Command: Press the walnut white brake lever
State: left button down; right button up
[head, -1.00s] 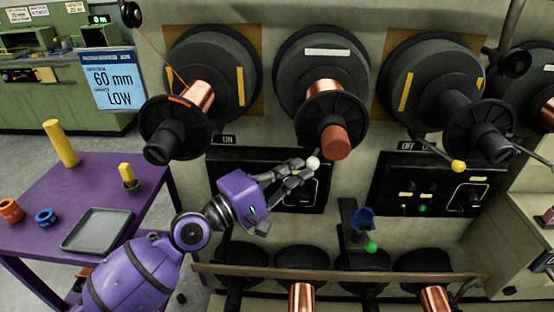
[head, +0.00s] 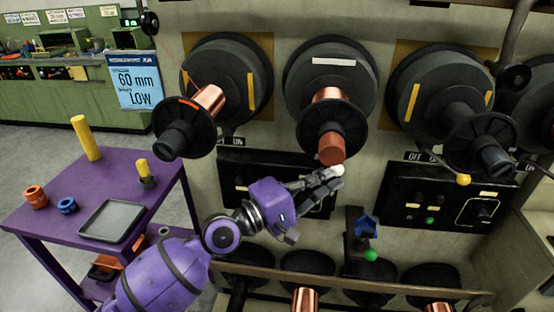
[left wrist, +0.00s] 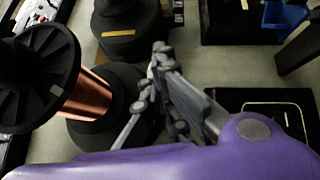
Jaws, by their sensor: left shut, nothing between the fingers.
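The white ball knob of the brake lever (head: 328,171) is just below the brown-orange end of the middle spool spindle. My left gripper (head: 333,178) is shut and empty, its fingertips at the knob. They overlap the knob in the head view; I cannot tell whether they touch it. The lever's arm is hidden behind the fingers. In the left wrist view the gripper (left wrist: 150,85) points up toward dark spools, and I cannot make out the knob for sure. My right gripper is not in view.
A yellow-knobbed lever (head: 463,180) is at the right spool, and a green knob (head: 370,255) sits below a blue piece. The middle spool (head: 330,130) hangs close above my fingers. A rail (head: 420,285) runs below. A purple table (head: 60,185) stands left.

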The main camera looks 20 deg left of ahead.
pick_arm(q)
jog(key=shift+d, duration=0.2)
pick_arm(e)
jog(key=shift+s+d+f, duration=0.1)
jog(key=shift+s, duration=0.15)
pick_arm(q)
jog(key=shift+d, duration=0.15)
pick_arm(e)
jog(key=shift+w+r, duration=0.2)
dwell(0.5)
